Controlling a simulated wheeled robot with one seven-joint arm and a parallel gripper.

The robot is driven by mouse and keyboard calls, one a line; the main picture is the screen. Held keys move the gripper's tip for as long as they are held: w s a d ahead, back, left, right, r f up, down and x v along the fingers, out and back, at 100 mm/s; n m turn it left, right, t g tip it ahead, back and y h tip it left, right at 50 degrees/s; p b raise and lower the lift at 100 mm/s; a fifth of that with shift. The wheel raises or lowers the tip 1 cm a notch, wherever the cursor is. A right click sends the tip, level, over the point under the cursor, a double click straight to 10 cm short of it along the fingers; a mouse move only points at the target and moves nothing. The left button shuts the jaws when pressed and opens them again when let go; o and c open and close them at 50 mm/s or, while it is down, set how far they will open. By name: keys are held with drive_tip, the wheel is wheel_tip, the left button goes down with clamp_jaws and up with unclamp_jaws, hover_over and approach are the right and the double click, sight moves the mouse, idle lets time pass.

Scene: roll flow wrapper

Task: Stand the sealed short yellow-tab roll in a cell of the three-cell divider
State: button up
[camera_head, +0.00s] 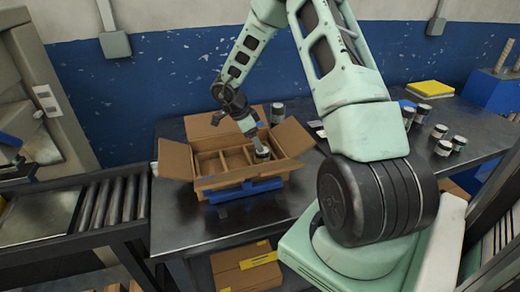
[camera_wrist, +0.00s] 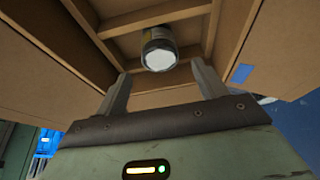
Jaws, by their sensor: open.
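An open cardboard box (camera_head: 240,178) stands on the dark table, with a divider (camera_head: 224,160) making three cells inside it. A short roll with a pale end face (camera_wrist: 160,59) is in the right-hand cell; the head view shows its top (camera_head: 263,153) just below my gripper (camera_head: 258,144). In the wrist view my gripper (camera_wrist: 161,70) is open, its two fingers apart with the roll beyond and between their tips. The roll looks upright, though its base is hidden. A faint yellowish patch shows on its side, but I cannot tell whether it is the tab.
The box flaps spread outward around the cells. A blue holder (camera_head: 247,191) is at the box's front. Several rolls (camera_head: 439,132) and a yellow pad (camera_head: 431,88) are on the right table. A roller conveyor (camera_head: 112,206) is at left.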

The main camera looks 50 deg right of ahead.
drive_tip(key=w+a+r+n+t, duration=0.6)
drive_tip(key=w+a+r, duration=0.35)
drive_tip(key=a, duration=0.25)
drive_tip(key=s+a+r+n+t+y, duration=0.1)
drive_tip(key=a+r+n+t+y, duration=0.3)
drive_tip(key=a, duration=0.7)
drive_tip(key=s+a+r+n+y, duration=0.1)
drive_tip(key=a+r+n, duration=0.1)
drive_tip(key=a+n, duration=0.65)
drive_tip(key=s+a+n+g+y, duration=0.3)
drive_tip(key=s+a+n+g, duration=0.35)
drive_tip(key=s+a, duration=1.05)
drive_tip(key=s+d+n+h, duration=0.1)
drive_tip(key=s+d+n, duration=0.2)
drive_tip(key=s, duration=0.4)
drive_tip(key=s+d+n+g+h, duration=0.1)
drive_tip(key=s+d+n, duration=0.3)
drive_tip(key=s, duration=0.4)
drive_tip(key=shift+d+f+h, duration=0.15)
drive_tip(key=shift+h, duration=0.55)
